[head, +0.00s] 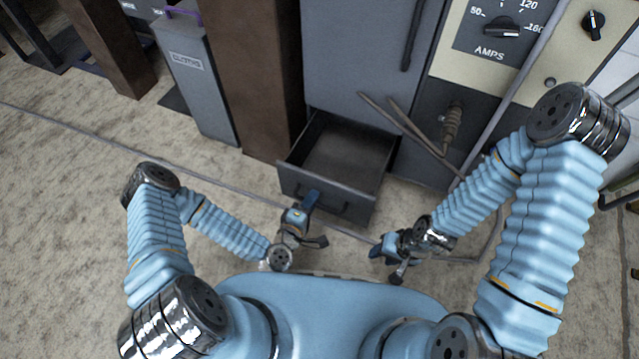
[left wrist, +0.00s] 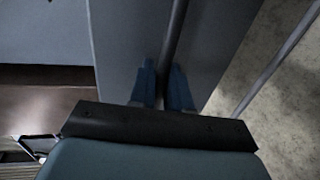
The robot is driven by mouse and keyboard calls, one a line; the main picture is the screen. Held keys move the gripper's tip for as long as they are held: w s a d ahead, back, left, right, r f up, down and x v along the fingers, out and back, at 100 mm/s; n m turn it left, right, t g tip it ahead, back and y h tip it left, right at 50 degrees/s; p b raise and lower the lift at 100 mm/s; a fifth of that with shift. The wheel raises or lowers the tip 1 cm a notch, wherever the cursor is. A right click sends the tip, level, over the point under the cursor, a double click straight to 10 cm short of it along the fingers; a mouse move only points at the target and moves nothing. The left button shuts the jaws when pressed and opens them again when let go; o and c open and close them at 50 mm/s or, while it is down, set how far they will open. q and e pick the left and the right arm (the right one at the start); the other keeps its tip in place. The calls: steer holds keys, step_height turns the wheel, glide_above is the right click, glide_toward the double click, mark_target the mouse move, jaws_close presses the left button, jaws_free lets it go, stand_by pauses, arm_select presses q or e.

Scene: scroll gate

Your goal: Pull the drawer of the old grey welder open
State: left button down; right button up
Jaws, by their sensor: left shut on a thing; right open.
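The grey drawer (head: 338,152) of the welder (head: 350,60) stands pulled out at the foot of the cabinet, and its empty inside shows in the head view. Its dark bar handle (head: 343,208) runs across the drawer front (left wrist: 120,40). My left gripper (head: 311,197) is at the left part of this handle. In the left wrist view its two blue fingers (left wrist: 162,88) are shut on the dark bar handle (left wrist: 175,35), one on each side. The grip hides part of the handle. My right gripper (head: 380,260) is open and empty, right of the drawer and clear of it.
A grey bin labelled CLOTHS (head: 205,85) and a brown post (head: 255,75) stand left of the welder. Cables and a connector (head: 452,122) hang right of the drawer. A dial marked AMPS (head: 502,27) is above. Bare floor (head: 90,220) lies at the left.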

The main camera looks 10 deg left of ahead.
arm_select(q)
steer(key=shift+v, duration=0.85)
steer(key=shift+f, duration=0.25)
steer(key=c, duration=1.3)
jaws_free()
arm_select(e)
steer(key=shift+s, duration=0.1)
